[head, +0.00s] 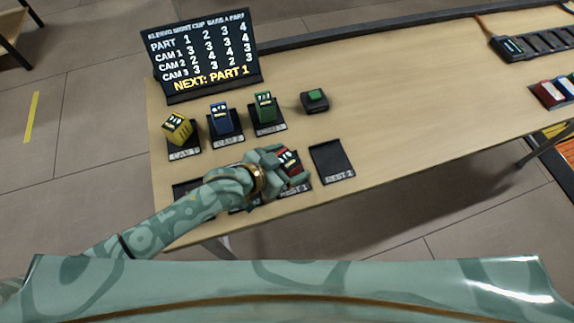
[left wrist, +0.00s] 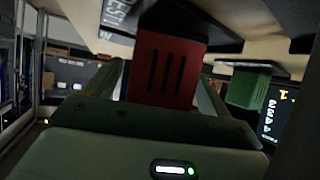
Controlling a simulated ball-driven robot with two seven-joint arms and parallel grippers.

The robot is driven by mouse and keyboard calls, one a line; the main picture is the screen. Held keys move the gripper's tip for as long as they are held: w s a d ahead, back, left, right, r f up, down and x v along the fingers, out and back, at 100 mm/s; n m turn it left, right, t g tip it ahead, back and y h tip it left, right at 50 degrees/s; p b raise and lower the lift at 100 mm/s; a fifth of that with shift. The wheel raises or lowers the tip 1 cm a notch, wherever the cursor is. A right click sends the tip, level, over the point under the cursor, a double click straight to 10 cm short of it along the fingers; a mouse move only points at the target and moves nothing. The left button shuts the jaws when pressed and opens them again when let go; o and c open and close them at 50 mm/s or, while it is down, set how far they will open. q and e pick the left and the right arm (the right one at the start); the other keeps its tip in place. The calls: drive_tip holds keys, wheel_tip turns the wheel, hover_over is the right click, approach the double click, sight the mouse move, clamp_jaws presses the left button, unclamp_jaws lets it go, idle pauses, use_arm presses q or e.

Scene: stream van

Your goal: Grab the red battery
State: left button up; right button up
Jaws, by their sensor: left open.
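A red battery (head: 289,159) stands at a labelled pad near the table's front edge, partly hidden by my left gripper (head: 284,167). In the left wrist view the red battery (left wrist: 165,68) shows dark slots and lies between the two fingers of my left gripper (left wrist: 160,95). The fingers are open, one on each side, with a gap visible at least on the right. My right gripper is not in view.
Yellow (head: 178,127), blue (head: 220,118) and green (head: 264,106) batteries stand on camera pads behind. A green-topped button box (head: 314,100), an empty dark pad (head: 331,160) and a black sign (head: 200,52) are nearby. The table's middle right is clear.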

use_arm(q)
drive_tip(key=shift+x, duration=0.85)
drive_tip(key=shift+a, duration=0.1)
drive_tip(key=shift+r, duration=0.1)
drive_tip(key=c, duration=1.3)
